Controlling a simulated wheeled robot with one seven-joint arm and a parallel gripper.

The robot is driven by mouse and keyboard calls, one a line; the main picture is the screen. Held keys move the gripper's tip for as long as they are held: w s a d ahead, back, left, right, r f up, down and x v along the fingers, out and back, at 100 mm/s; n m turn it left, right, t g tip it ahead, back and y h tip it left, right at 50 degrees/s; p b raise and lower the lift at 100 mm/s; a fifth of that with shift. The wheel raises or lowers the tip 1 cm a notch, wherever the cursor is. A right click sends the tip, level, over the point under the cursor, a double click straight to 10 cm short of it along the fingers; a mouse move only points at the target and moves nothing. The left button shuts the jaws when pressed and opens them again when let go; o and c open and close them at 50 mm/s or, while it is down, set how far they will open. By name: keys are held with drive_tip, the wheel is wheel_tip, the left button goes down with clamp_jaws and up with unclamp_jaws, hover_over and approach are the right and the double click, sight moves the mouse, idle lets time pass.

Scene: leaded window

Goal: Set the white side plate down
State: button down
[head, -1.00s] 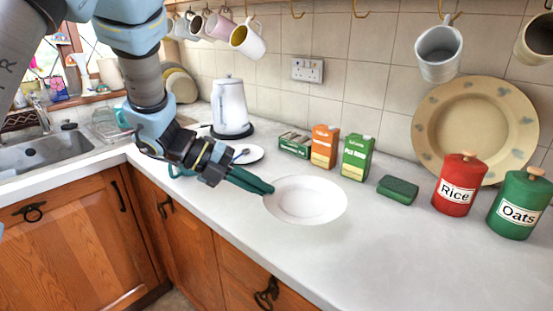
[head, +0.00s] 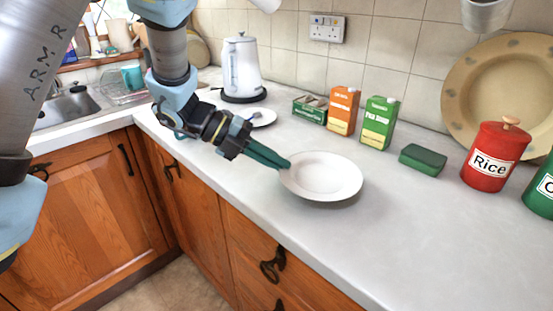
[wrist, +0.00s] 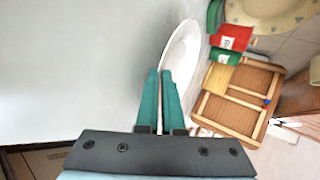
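The white side plate (head: 335,172) is held out over the grey-white worktop (head: 420,235), roughly level. My gripper (head: 287,164) is shut on its left rim, with long green fingers. A soft shadow shows under the plate's front right edge; it seems a little above the worktop, but the gap is hard to judge. In the wrist view the plate (wrist: 184,48) shows as a narrow oval beyond the fingertips of my gripper (wrist: 159,72), its near rim between them.
An orange carton (head: 343,110), a green carton (head: 379,122) and a green sponge (head: 423,158) stand behind the plate. A red Rice canister (head: 494,160) is to the right. A white kettle (head: 241,68) stands back left. The worktop front right is clear.

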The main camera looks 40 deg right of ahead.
drive_tip(key=shift+f, duration=0.5)
drive_tip(key=shift+f+b, duration=0.45)
drive_tip(key=shift+b, duration=0.05)
drive_tip(key=c, duration=1)
unclamp_jaws()
drive_tip(key=shift+a, duration=0.1)
drive_tip(key=shift+f, duration=0.15)
drive_tip(key=b+v, duration=0.1)
drive_tip(key=v, duration=1)
drive_tip(key=shift+s+b, duration=0.1)
drive_tip(key=shift+b, duration=0.2)
